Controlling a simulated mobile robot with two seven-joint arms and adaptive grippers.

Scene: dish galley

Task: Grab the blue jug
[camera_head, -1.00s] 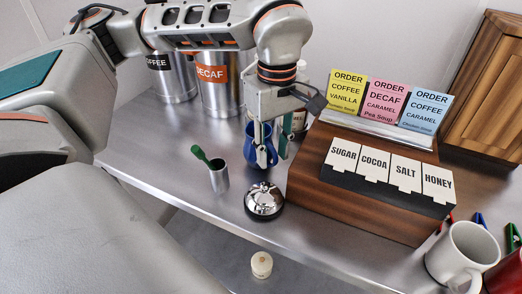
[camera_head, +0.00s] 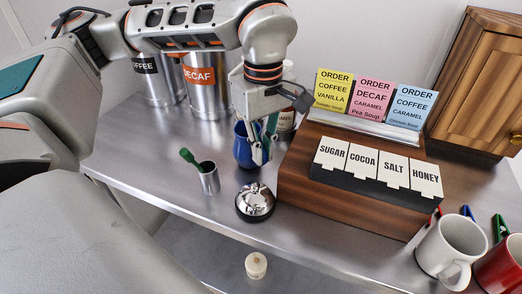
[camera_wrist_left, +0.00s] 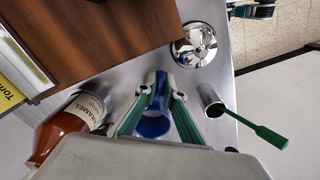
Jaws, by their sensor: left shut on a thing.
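The blue jug (camera_head: 241,147) stands on the steel counter, between the metal cup with a green-handled tool and the wooden condiment box. My left gripper (camera_head: 263,150) reaches down over it from above, its fingers at the jug's right side in the head view. In the left wrist view the jug (camera_wrist_left: 152,124) lies between the two fingers of the left gripper (camera_wrist_left: 158,92), which are shut on it. The fingers hide part of the jug.
A silver bell (camera_head: 255,202) and the metal cup (camera_head: 209,179) stand close in front. The wooden box (camera_head: 350,200) is just right. A caramel bottle (camera_wrist_left: 75,122) is close beside the jug. Coffee and decaf canisters (camera_head: 207,92) stand behind; mugs (camera_head: 452,250) are far right.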

